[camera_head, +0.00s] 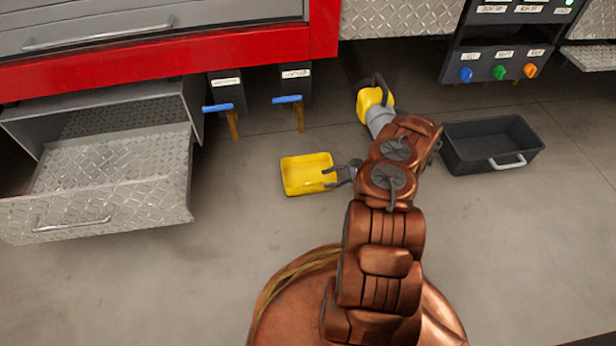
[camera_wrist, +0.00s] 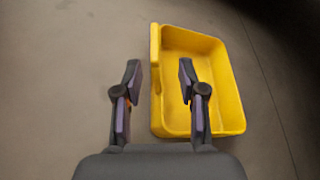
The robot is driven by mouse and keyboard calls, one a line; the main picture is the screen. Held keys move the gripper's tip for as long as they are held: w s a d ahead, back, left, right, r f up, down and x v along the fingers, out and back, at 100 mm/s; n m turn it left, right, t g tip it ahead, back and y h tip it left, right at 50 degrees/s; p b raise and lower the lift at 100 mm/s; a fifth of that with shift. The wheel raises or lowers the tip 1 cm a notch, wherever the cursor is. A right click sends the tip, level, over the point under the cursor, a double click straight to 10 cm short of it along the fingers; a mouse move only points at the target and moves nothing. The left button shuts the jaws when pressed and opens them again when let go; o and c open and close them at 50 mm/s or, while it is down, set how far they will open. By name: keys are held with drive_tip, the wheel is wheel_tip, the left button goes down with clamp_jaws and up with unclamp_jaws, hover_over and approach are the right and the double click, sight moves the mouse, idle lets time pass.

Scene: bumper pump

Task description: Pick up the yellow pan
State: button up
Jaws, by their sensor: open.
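The yellow pan (camera_head: 304,174) is a shallow, open, rectangular tray on the grey floor, left of my arm in the head view. My gripper (camera_head: 335,171) is at the pan's right side in that view. In the wrist view, my gripper (camera_wrist: 159,76) is open, with one wall of the yellow pan (camera_wrist: 222,75) between its fingers. The right finger shows over the inside of the pan and the left finger outside it. I see gaps between the fingers and the wall; contact is not clear.
An open metal drawer (camera_head: 105,184) juts out at left. Blue-handled taps (camera_head: 287,100) hang beside it. A yellow and grey object (camera_head: 371,98) is behind my arm, partly hidden. A black bin (camera_head: 488,145) stands at right. The floor in front of the pan is clear.

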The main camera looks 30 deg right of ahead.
sight(322, 181)
drive_tip(key=shift+s+b+x, duration=0.15)
drive_tip(key=shift+b+x, duration=0.7)
drive_tip(key=shift+x, duration=0.55)
drive_tip(key=shift+s+b+x, duration=0.15)
drive_tip(key=shift+b+x, duration=0.7)
drive_tip(key=shift+x, duration=0.6)
drive_tip(key=shift+a, duration=0.2)
drive_tip(key=shift+c, duration=0.4)
clamp_jaws()
